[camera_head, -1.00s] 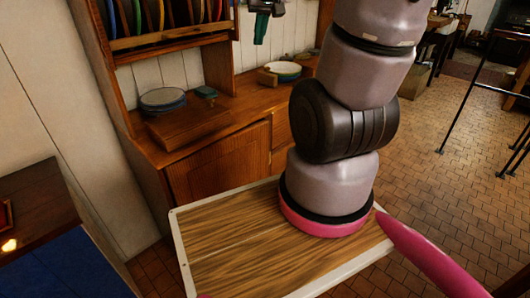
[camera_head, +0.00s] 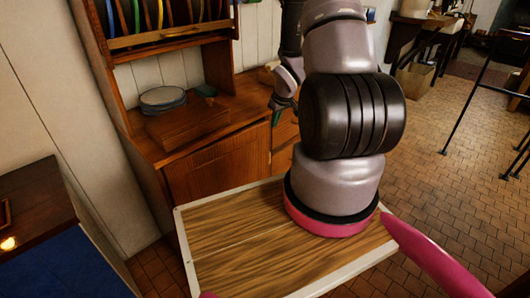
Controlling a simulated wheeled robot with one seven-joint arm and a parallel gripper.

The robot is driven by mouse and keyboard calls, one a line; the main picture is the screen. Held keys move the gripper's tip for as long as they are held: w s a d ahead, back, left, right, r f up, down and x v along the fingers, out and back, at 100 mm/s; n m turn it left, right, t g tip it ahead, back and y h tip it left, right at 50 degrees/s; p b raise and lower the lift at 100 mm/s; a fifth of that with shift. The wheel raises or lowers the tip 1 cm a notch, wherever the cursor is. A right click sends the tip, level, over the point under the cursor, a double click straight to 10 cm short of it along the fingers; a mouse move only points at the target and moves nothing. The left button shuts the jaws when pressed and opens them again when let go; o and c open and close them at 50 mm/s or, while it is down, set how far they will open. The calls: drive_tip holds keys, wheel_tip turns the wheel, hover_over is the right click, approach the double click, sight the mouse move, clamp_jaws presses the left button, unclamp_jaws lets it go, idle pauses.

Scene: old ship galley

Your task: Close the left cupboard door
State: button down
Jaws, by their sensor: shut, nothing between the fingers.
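The left cupboard door (camera_head: 220,168) is a brown wooden panel below the counter of the dresser. Its lower part is hidden behind my own wood-topped base. I cannot tell from this view whether it stands slightly ajar or flush. My gripper (camera_head: 277,118) is shut and empty, pointing down by the counter's front edge, to the right of the door's right edge. It looks small and is partly hidden by my arm. I cannot tell whether it touches the wood.
The dresser counter (camera_head: 240,103) carries a stack of plates (camera_head: 163,99) on a wooden box (camera_head: 188,124). A rack of upright coloured plates (camera_head: 160,15) is above. A dark blue-sided cabinet (camera_head: 50,235) stands at the left. Tiled floor (camera_head: 440,180) lies open at the right.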

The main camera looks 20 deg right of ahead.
sight(263, 151)
wheel_tip(263, 151, down, 8)
drive_tip(key=s+y, duration=0.1)
drive_tip(key=s, duration=0.1)
drive_tip(key=shift+n, duration=0.4)
drive_tip(key=shift+w+a+f, duration=0.4)
drive_tip(key=shift+w+f, duration=0.8)
drive_tip(key=shift+f, duration=0.3)
drive_tip(key=shift+w+a+f, duration=0.4)
drive_tip(key=shift+w+f, duration=0.8)
drive_tip(key=shift+f, duration=0.3)
drive_tip(key=shift+w+a+f, duration=0.4)
drive_tip(key=shift+w+f, duration=0.8)
drive_tip(key=shift+f, duration=0.3)
